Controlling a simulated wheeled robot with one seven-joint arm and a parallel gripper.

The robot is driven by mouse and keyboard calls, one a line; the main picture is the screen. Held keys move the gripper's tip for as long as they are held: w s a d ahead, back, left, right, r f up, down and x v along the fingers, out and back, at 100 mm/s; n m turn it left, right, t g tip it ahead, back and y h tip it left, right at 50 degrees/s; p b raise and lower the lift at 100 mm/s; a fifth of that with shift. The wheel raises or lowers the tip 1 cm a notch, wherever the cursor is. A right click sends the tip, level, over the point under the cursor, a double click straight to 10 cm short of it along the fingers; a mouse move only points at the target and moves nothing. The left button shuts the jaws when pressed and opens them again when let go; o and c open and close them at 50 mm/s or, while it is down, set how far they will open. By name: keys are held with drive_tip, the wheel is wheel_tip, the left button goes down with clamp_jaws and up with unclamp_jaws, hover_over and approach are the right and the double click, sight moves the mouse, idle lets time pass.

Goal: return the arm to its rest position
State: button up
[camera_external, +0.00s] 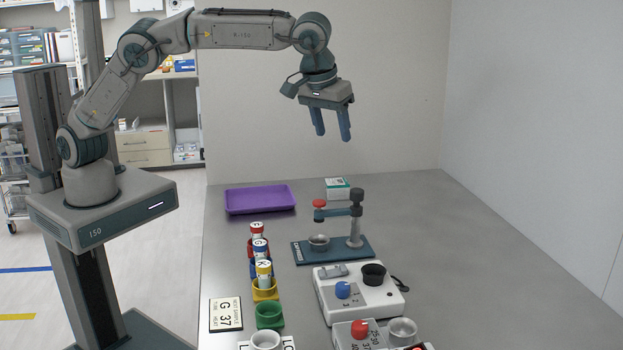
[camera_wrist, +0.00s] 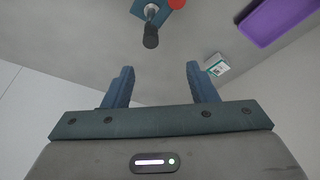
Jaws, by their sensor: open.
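My arm (camera_external: 240,30) reaches out to the right from its column, with the forearm about level and the wrist bent down. My gripper (camera_external: 331,138) hangs high above the far part of the table, fingers pointing down. Its two blue fingers are apart with nothing between them. In the wrist view my gripper (camera_wrist: 158,72) also shows open and empty, with bare table and wall beyond the fingers.
The grey table (camera_external: 450,250) bears a purple tray (camera_external: 260,199), a small green-white box (camera_external: 337,188), a stand with a red knob (camera_external: 356,215), capped tubes in coloured cups (camera_external: 268,314), a sign (camera_external: 226,314) and a white device (camera_external: 360,299). The table's right side is clear.

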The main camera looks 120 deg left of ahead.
drive_tip(key=s+d+r+m+t+h, duration=0.1)
drive_tip(key=s+d+r+m+h, duration=0.15)
drive_tip(key=s+d+m, duration=0.5)
drive_tip(key=s+d+r+m+t+h, duration=0.1)
drive_tip(key=s+d+r+m, duration=0.15)
drive_tip(key=s+d, duration=0.9)
drive_tip(key=s+d+f+m, duration=0.2)
drive_tip(key=s+f+m, duration=0.1)
drive_tip(key=s, duration=0.7)
drive_tip(key=s+d+f+m, duration=0.3)
drive_tip(key=s+f, duration=0.1)
drive_tip(key=s, duration=0.5)
drive_tip(key=shift+s+d+m+t, duration=0.35)
drive_tip(key=shift+s+m+t, duration=0.05)
drive_tip(key=shift+c, duration=0.3)
